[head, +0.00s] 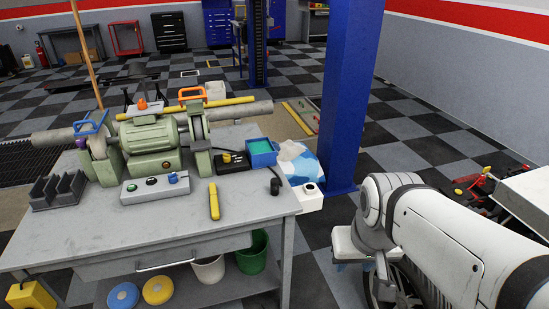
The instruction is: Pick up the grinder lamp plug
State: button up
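A small black plug-like piece (275,186) stands near the right edge of the grey workbench (230,222); I take it for the lamp plug, but it is too small to be sure. The green bench grinder (152,140) stands behind it to the left, with an orange knob-like piece (142,103) on top. My white arm fills the lower right, beyond the bench's right side and apart from the plug-like piece. I cannot make out my gripper's fingers.
A yellow-handled tool (214,201), a grey switch box (155,188), a black power strip (233,162) and a teal-lined blue tray (262,153) lie around it. The bench's front right is bare.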

aim_at(274, 181)
jog(key=z, duration=0.05)
jog(key=i, duration=0.9)
jog(key=u, duration=0.05)
